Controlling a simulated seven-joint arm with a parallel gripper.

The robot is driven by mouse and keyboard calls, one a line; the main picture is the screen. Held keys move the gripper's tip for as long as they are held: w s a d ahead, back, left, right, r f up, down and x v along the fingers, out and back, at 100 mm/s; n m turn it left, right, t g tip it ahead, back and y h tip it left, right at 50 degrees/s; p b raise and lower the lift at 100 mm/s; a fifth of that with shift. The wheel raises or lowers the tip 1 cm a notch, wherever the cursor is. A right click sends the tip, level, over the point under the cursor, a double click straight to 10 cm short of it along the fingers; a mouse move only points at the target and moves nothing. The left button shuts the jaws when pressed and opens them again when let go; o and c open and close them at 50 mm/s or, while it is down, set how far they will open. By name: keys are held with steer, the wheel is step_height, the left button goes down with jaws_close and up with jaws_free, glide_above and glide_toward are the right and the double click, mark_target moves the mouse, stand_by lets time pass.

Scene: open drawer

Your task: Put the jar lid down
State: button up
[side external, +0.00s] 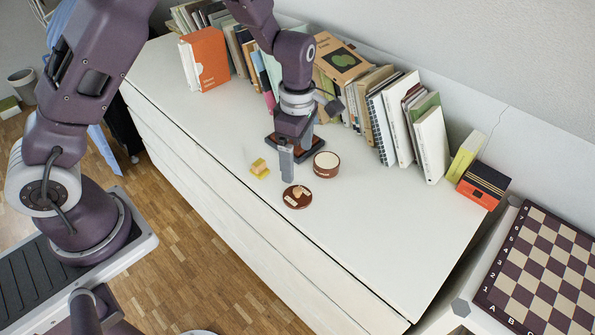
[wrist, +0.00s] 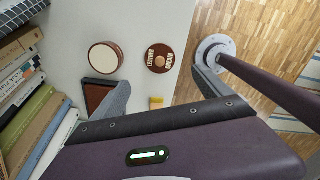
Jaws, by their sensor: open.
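The jar lid (side external: 297,196), a round brown disc with a tan knob and pale label patches, lies flat on the white cabinet top. It also shows in the wrist view (wrist: 158,58), ahead of the fingers. My gripper (side external: 297,157) is open, with its fingers pointing down near the cabinet top. The lid is apart from the fingers. A round brown jar (side external: 326,165) with a cream top stands behind the lid; it is left of the lid in the wrist view (wrist: 104,57).
A small yellow block (side external: 260,169) lies left of my gripper. A dark-framed brown tray (wrist: 97,93) is beside one finger, partly hidden. Books (side external: 390,115) line the back. An orange-and-black box (side external: 484,185) stands at the right end. The cabinet top right of the lid is clear.

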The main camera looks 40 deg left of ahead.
steer(key=s+r+m+t, duration=0.1)
steer(key=s+r+m, duration=0.25)
steer(key=r, duration=0.25)
steer(key=s+r+m+t+h, duration=0.1)
steer(key=s+r+m, duration=0.25)
steer(key=r, duration=0.35)
steer(key=s+r+m+t, duration=0.1)
steer(key=s+r+m, duration=0.25)
steer(key=r, duration=0.25)
steer(key=s+a+r+m+t, duration=0.1)
steer(key=s+r+m, duration=0.1)
steer(key=s+m, duration=0.4)
steer(key=s+a+r+m+t+y, duration=0.1)
steer(key=s+m, duration=0.5)
steer(key=s, duration=0.2)
steer(key=shift+s+a+r+t, duration=0.2)
steer(key=shift+r+t, duration=0.1)
steer(key=shift+r, duration=0.1)
